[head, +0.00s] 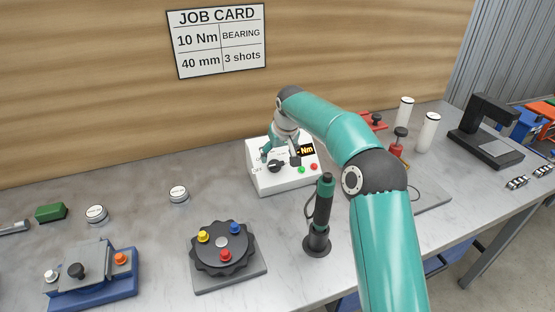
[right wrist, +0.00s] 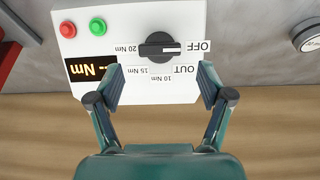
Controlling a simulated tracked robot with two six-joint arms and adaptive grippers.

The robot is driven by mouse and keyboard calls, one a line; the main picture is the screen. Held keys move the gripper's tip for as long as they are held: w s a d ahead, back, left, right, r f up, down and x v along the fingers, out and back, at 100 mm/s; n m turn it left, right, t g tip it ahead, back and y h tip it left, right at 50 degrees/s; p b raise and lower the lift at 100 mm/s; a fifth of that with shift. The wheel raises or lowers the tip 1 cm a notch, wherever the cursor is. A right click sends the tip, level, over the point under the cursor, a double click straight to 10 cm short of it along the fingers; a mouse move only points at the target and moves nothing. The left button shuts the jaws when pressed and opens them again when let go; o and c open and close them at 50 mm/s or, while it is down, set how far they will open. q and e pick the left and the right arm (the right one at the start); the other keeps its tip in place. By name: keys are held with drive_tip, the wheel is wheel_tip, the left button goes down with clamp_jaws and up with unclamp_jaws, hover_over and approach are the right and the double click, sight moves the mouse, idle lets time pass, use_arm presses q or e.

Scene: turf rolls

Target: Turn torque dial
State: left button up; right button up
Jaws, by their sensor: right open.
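The torque dial is a black knob (right wrist: 165,47) on a white controller box (right wrist: 130,15); in the head view the knob (head: 275,166) sits on the box's front (head: 287,182). Labels OFF, OUT, 10 Nm, 15 Nm and 20 Nm surround it. The knob's bar lies crosswise, with a light mark at its OFF end. My left gripper is out of view.
Red (right wrist: 68,30) and green (right wrist: 98,26) buttons sit beside the dial. A dark green upright tool (head: 321,212) stands in front of the box. A black turntable (head: 223,248) and a blue fixture (head: 95,280) are at left. A job card (head: 218,40) reads 10 Nm.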

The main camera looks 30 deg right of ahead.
sight(277, 163)
drive_tip(key=shift+p+x, duration=0.35)
drive_tip(key=shift+x, duration=1.8)
drive_tip(key=shift+c, duration=0.2)
drive_tip(key=c, duration=1.1)
drive_tip(key=shift+d, duration=0.15)
